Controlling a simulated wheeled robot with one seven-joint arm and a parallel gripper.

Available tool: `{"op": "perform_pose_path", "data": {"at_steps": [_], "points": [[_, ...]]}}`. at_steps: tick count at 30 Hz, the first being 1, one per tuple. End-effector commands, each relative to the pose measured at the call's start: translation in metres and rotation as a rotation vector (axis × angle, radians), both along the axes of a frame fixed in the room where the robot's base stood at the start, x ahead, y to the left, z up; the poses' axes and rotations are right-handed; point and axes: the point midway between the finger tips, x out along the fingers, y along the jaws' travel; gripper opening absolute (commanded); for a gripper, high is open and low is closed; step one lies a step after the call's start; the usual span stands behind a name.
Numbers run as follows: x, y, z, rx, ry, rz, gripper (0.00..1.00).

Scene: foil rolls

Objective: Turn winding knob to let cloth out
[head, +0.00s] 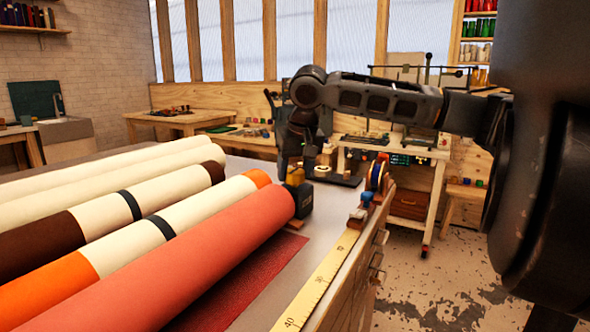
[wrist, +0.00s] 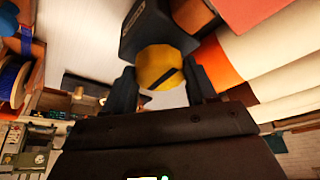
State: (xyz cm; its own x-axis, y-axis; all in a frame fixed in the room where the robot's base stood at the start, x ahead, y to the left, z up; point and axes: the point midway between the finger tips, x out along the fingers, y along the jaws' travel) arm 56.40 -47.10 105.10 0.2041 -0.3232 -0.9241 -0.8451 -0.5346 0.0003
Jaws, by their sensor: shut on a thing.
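The yellow winding knob (head: 296,177) is on a black block (head: 301,203) at the end of the red roll (head: 180,260). In the wrist view the knob (wrist: 160,66) sits between the two dark fingers of my gripper (wrist: 160,78), with the black block (wrist: 155,28) beyond it. My gripper (head: 293,165) is shut on the knob, reaching down from above. A dark line crosses the knob's face in the wrist view. Red cloth (head: 245,272) lies flat on the table beside the red roll. The knob's far side is hidden.
Orange-and-cream (head: 150,235), brown-and-cream (head: 110,212) and cream rolls lie to the left. A yellow ruler (head: 320,275) runs along the table's right edge. A blue spool (head: 376,176) stands close by at the right. A cart (head: 400,160) stands behind.

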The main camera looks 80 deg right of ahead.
Motion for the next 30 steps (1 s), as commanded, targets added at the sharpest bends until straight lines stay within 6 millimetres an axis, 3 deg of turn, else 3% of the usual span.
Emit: {"op": "perform_pose_path", "data": {"at_steps": [11,30], "points": [[-0.0001,0.0000,0.0014,0.005,-0.005,0.130,0.26],[-0.0020,-0.0032,0.0004,0.005,-0.007,0.712,0.26]]}}
